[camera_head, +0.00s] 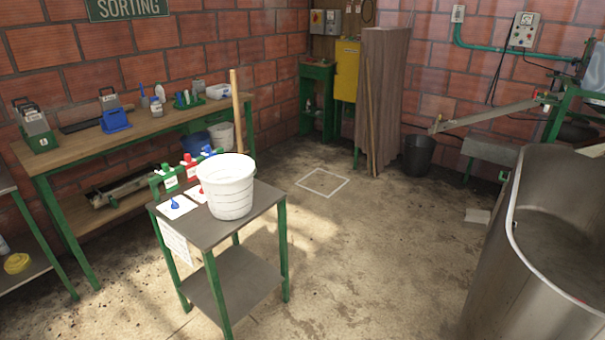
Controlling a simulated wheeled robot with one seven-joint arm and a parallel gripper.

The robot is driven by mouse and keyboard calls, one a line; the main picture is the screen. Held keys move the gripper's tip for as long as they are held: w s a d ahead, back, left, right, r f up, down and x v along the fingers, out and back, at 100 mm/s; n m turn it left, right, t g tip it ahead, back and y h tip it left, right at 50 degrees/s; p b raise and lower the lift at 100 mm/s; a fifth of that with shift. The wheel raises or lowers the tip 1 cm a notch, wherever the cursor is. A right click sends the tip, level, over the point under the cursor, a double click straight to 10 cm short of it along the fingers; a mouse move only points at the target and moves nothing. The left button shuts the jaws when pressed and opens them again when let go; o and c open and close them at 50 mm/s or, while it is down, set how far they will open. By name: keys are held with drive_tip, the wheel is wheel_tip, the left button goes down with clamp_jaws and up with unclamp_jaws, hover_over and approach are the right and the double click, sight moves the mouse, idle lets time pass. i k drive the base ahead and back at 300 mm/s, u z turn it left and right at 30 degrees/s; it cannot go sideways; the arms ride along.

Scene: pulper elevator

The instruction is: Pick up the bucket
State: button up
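A white bucket (228,188) stands upright on a small green-legged table (268,199) left of the picture's middle. I cannot see clearly into it. A wooden pole (236,112) rises just behind it; I cannot tell whether it is inside the bucket or what holds it. A black bucket (417,155) stands on the floor by the back wall. Another white bucket (222,135) and a blue one (195,144) are under the workbench, partly hidden. My gripper is not in view, so I cannot tell what it holds.
A workbench (110,139) runs along the left wall. A large metal tank (500,270) fills the right. The floor (365,250) between table and tank is clear.

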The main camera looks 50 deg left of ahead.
sight(229, 188)
drive_tip(key=u, duration=2.5)
